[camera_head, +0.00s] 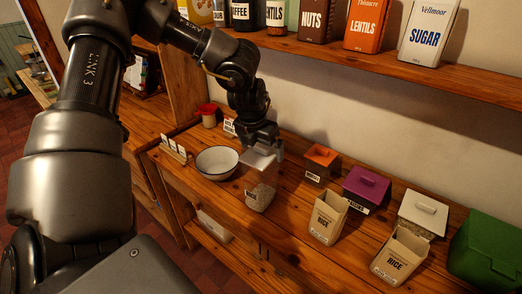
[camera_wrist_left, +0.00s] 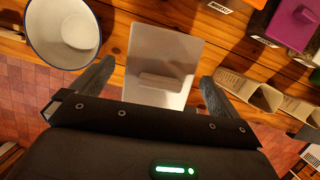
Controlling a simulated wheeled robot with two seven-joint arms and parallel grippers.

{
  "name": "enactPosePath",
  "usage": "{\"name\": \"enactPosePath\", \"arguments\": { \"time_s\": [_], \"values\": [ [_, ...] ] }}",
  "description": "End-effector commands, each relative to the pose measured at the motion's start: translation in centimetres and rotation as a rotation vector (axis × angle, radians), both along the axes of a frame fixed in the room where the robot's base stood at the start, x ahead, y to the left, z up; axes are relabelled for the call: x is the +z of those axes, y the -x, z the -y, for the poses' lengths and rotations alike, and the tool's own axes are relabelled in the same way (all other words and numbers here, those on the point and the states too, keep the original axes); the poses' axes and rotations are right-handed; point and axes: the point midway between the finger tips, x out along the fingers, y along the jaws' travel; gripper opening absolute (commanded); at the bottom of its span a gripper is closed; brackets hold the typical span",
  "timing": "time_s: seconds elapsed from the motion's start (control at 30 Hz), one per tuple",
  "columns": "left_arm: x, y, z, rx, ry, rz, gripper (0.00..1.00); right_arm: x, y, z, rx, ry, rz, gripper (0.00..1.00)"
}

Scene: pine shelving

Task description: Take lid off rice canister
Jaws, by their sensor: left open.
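A clear canister (camera_head: 260,196) with pale grainy contents and a white lid (camera_head: 257,161) stands on the wooden counter. Its label is too small to read. My left gripper (camera_head: 264,150) is open, pointing down over this lid. In the left wrist view the lid (camera_wrist_left: 165,50) and its raised handle lie between the two open fingers (camera_wrist_left: 157,75), with gaps at both sides. I cannot tell how far above the handle the fingertips are. Another white-lidded canister (camera_head: 424,209) stands at the right, partly hidden behind an open carton marked RICE (camera_head: 397,257). My right gripper is not in view.
A white bowl (camera_head: 217,162) stands left of the near canister. A second RICE carton (camera_head: 327,218), an orange-lidded canister (camera_head: 321,156), a purple-lidded one (camera_head: 366,186) and a green bin (camera_head: 490,250) stand rightward. A shelf (camera_head: 330,55) with tins runs above.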

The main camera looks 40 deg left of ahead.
Motion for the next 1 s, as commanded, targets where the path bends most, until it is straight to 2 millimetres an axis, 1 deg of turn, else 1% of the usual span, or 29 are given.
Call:
{"name": "enactPosePath", "arguments": {
  "time_s": [0.23, 0.27, 0.5, 0.6, 0.87, 1.0],
  "values": [
    [-0.23, -0.07, 0.00, 0.000, 0.000, 0.001, 1.00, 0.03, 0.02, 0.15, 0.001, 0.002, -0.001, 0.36],
    [-0.22, -0.06, 0.00, 0.000, 0.000, 0.001, 0.99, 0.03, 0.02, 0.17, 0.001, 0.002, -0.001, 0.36],
    [-0.20, -0.05, 0.00, 0.000, 0.000, 0.000, 0.67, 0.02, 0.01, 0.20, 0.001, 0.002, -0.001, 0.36],
    [-0.19, -0.05, 0.00, 0.000, 0.000, 0.000, 0.57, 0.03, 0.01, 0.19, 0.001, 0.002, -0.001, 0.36],
    [-0.06, -0.07, 0.00, 0.000, 0.000, 0.001, 0.56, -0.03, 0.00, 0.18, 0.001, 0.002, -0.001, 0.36],
    [0.69, -0.13, 0.00, -0.001, -0.001, 0.003, 0.56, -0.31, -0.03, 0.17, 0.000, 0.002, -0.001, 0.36]
  ]
}}
